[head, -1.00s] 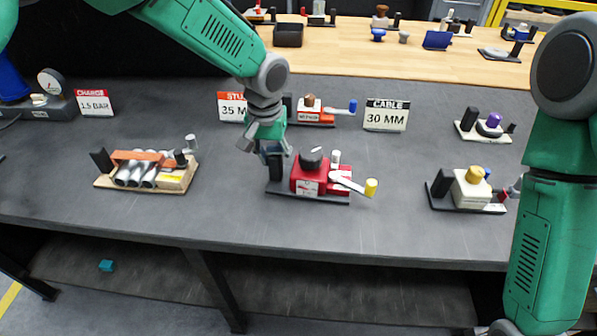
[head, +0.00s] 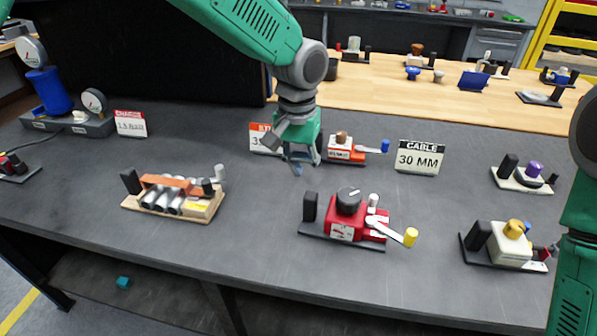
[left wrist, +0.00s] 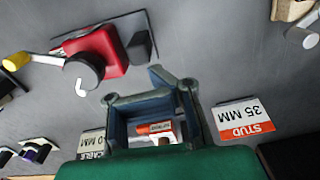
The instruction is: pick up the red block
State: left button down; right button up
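The red block (head: 342,226) has a black knob on top and a white lever with a yellow end. It sits on a dark base plate with a black post at its left, on the grey table. It also shows in the left wrist view (left wrist: 104,48) at upper left. My left gripper (head: 291,152) hangs above the table, behind and left of the block, not touching it. Its fingers (left wrist: 150,105) look apart, with nothing held between them. My right arm shows at the right edge; its gripper is out of frame.
A wooden-based device with grey cylinders (head: 172,196) is left; a cream device (head: 510,244) is right.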

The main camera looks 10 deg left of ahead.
pick_arm(q)
jog(key=shift+c, duration=2.3)
grip_release()
jog(key=shift+s+d+r, duration=0.1)
jog(key=shift+d, duration=0.35)
notch_tip(320, 180, up, 11)
jog(key=shift+d+r, duration=0.15)
jog(key=shift+r, duration=0.1)
jog(key=shift+c, duration=1.4)
jog(key=n, duration=0.9)
send_over(350, 194)
notch_tip(350, 194, down, 5)
notch_tip(350, 194, down, 12)
jog(key=shift+s+f, duration=0.1)
